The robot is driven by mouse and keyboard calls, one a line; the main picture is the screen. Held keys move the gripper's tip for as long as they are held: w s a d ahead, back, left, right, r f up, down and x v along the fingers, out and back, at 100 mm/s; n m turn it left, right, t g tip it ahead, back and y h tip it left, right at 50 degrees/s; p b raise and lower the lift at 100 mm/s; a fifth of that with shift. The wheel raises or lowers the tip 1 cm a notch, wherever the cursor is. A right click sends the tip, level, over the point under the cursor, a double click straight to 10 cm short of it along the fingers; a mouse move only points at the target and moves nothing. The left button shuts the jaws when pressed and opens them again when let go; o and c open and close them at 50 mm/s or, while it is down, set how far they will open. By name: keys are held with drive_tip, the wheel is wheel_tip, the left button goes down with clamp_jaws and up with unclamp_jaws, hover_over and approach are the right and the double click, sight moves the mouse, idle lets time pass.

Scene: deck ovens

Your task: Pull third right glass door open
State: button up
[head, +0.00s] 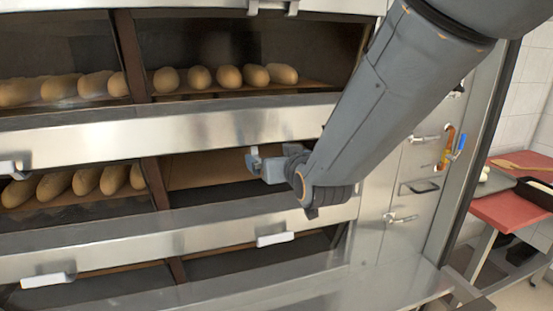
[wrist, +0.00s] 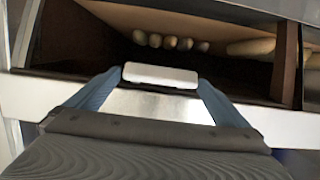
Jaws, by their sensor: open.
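The oven front has stacked decks with glass-front openings split by a brown post. My gripper (head: 262,163) is at the right half of the middle deck's opening (head: 205,170), just below the upper steel rail (head: 200,130). In the wrist view, my open gripper (wrist: 158,92) has one blue finger at each end of a white bar handle (wrist: 160,74). The handle sits between the fingertips; I cannot tell whether they touch it.
Loaves (head: 228,77) stand in the upper deck, and more (head: 85,181) at middle left. Another white handle (head: 275,239) is on the lower rail. Steel levers (head: 425,138) project from the right panel. A red table (head: 510,210) stands beyond it.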

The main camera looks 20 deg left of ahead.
drive_tip(key=b+v, duration=0.1)
drive_tip(key=v, duration=0.6)
drive_tip(key=shift+b, duration=0.4)
